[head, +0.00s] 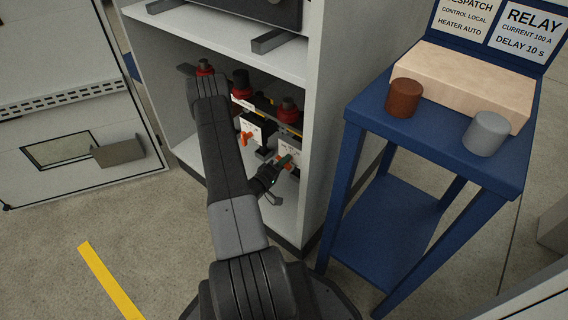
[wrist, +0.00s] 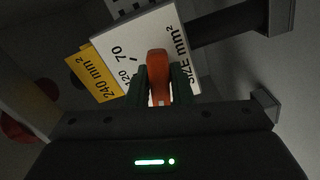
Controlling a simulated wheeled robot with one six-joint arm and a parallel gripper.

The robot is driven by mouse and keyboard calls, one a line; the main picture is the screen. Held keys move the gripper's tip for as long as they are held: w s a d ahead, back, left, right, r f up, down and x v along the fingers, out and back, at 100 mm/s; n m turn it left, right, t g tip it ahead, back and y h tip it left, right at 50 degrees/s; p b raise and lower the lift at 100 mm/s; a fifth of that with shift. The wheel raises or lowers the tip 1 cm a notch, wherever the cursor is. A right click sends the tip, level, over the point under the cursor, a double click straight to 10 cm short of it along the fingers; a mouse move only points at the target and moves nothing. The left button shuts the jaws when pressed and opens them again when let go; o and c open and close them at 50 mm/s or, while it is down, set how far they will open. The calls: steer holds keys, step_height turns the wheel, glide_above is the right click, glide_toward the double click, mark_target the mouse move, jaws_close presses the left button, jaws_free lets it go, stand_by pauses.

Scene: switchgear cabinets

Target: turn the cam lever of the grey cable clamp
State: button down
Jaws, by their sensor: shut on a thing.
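The orange cam lever (wrist: 158,68) stands between the two dark green fingers of my gripper (wrist: 159,90) in the wrist view. The gripper is shut on the lever. Behind it is a tilted white size plate (wrist: 118,50) marked 70, 120 and "SIZE mm²". A yellow plate (wrist: 88,72) marked 240 mm² lies beside it. In the head view my gripper (head: 284,161) reaches into the lower cabinet bay at the right-hand clamp, in front of its white plate (head: 291,150). The clamp body is mostly hidden by the gripper and plate.
Another orange lever (head: 246,137) with a white plate is just left in the bay. Red-and-black cable ends (head: 241,82) stand behind. The cabinet's right side wall (head: 335,90) is close. A blue cart (head: 440,145) with brown (head: 404,98) and grey (head: 487,134) cylinders stands right.

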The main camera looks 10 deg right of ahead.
stand_by(0.3)
steer(key=c, duration=1.4)
jaws_free()
steer(key=shift+o, duration=0.2)
steer(key=shift+a, duration=0.1)
steer(key=p+v, duration=0.3)
steer(key=v, duration=1)
steer(key=shift+s+a, duration=0.2)
steer(key=shift+s, duration=0.05)
steer(key=shift+w+d, duration=0.1)
